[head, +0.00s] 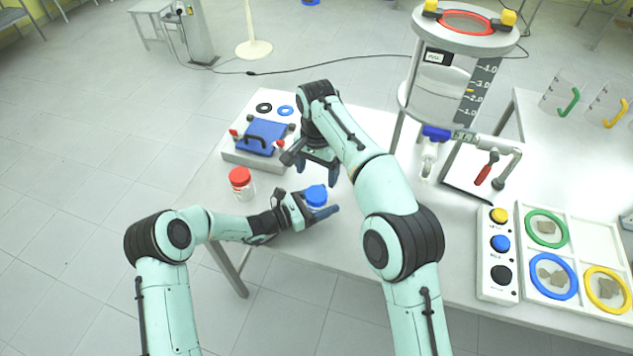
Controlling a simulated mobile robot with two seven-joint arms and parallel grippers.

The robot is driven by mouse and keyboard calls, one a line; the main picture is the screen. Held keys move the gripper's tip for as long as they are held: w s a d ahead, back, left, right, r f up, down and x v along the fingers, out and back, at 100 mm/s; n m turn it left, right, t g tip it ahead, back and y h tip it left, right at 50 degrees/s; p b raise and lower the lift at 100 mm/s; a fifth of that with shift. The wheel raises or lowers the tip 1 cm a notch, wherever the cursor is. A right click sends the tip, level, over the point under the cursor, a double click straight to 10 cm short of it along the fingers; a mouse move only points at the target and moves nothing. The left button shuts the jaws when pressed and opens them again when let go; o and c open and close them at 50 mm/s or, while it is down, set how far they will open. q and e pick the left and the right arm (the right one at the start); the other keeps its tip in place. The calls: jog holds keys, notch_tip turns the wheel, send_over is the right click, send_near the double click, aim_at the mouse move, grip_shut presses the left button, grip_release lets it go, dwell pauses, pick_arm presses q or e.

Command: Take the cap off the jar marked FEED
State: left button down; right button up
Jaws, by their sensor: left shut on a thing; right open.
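A jar with a blue cap (316,195) stands at the front left of the white table. My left gripper (318,207) is shut around this jar's body from the left, below the cap. My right gripper (317,174) is open, pointing down just behind and above the blue cap, with nothing between its fingers. A second white jar with a red cap (240,178) stands to the left, apart from both grippers. The FEED marking is not readable on either jar; the held jar's body is mostly hidden by my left fingers.
A grey box with a blue clamped lid (263,137) stands behind the jars, with black and blue rings (286,110) on it. A glass reactor (437,85) stands to the right. A button panel (498,255) and a tray (590,232) lie at the front right.

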aim_at(316, 193)
jog(key=m, duration=0.6)
jog(key=shift+m, duration=0.3)
jog(key=m, duration=0.8)
jog(key=shift+a+m, duration=0.1)
jog(key=shift+m, duration=0.2)
jog(key=m, duration=0.4)
jog(key=shift+m, duration=0.3)
jog(key=shift+f, duration=0.2)
notch_tip(316, 193, down, 8)
jog(key=shift+r, duration=0.2)
